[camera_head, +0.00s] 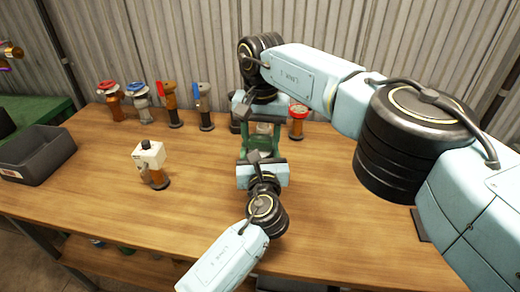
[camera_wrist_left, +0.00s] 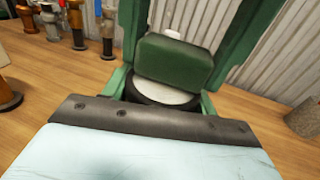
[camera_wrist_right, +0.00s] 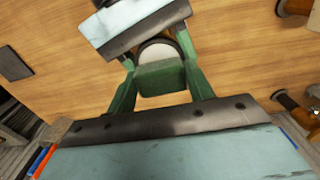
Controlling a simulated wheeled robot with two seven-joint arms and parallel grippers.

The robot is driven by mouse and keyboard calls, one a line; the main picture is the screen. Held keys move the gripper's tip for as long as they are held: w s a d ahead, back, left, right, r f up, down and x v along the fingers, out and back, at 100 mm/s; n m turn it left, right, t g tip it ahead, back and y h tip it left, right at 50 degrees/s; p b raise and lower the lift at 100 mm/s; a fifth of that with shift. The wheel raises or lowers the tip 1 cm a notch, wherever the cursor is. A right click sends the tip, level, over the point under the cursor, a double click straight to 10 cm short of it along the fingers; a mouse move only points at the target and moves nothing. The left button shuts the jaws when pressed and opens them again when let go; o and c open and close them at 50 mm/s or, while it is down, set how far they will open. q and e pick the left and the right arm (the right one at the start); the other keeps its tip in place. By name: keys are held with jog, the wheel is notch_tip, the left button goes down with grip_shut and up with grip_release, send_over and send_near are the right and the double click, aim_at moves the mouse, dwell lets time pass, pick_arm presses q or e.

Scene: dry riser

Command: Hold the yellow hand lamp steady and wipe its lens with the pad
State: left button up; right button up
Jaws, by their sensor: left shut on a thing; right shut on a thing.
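My left gripper (camera_head: 262,157) and right gripper (camera_head: 262,127) face each other over the bench. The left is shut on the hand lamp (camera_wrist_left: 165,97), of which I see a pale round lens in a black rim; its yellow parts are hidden. The lens also shows in the right wrist view (camera_wrist_right: 156,51). My right gripper is shut on the pad (camera_wrist_left: 175,60), a dark green block between its green fingers. It also shows in the right wrist view (camera_wrist_right: 160,78). The pad overlaps part of the lens; I cannot tell whether they touch.
Several valves stand along the back, including a red-wheeled one (camera_head: 110,98) and a blue-levered one (camera_head: 203,103). A red-topped fitting (camera_head: 297,120) stands just right of the grippers. A white-topped fitting (camera_head: 150,165) stands left. A grey bin (camera_head: 38,153) is far left.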

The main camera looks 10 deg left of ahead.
aim_at(267, 138)
jog(key=shift+w+d+f, duration=0.15)
jog(key=shift+d+f, duration=0.05)
jog(key=shift+d, duration=0.05)
jog(key=shift+r, duration=0.2)
jog(key=shift+a+r, duration=0.1)
jog(key=shift+r, duration=1.75)
jog(key=shift+d, duration=0.5)
jog(key=d, duration=0.7)
jog(key=shift+a, duration=0.15)
jog(key=shift+s+a+f, duration=0.4)
jog(key=shift+a, duration=0.75)
jog(key=shift+s+a+f, duration=0.35)
jog(key=shift+s+a, duration=0.05)
jog(key=shift+a, duration=0.8)
jog(key=shift+s+a+f, duration=0.4)
jog(key=shift+a, duration=0.75)
